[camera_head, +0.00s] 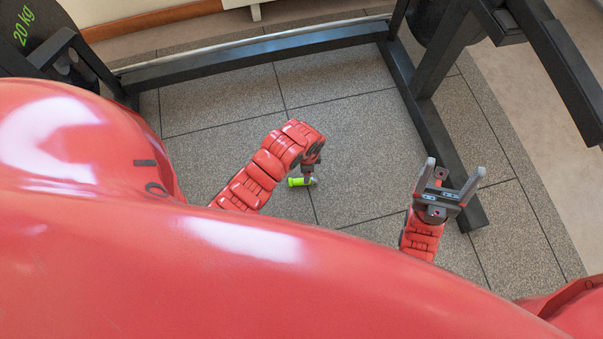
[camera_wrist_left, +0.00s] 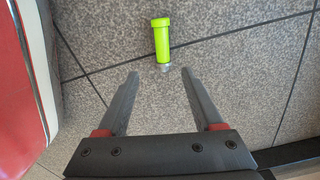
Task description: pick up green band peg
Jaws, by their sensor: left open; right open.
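The green band peg (camera_head: 296,182) is a bright green cylinder with a grey end. In the head view it shows beside and partly under my left gripper (camera_head: 311,174), whose fingers are mostly hidden by the wrist. In the left wrist view the peg (camera_wrist_left: 161,40) lies over the grey tiles, just beyond the tips of my left gripper (camera_wrist_left: 160,73), roughly in line with the gap between them. The left fingers are apart with nothing between them. My right gripper (camera_head: 452,175) is open and empty, fingers pointing up in the picture.
Dark metal rack bars (camera_head: 250,52) run along the back, with an upright and foot (camera_head: 425,115) on the right. A 20 kg weight plate (camera_head: 30,30) is at the upper left. Grey rubber tiles (camera_head: 350,120) between them are clear.

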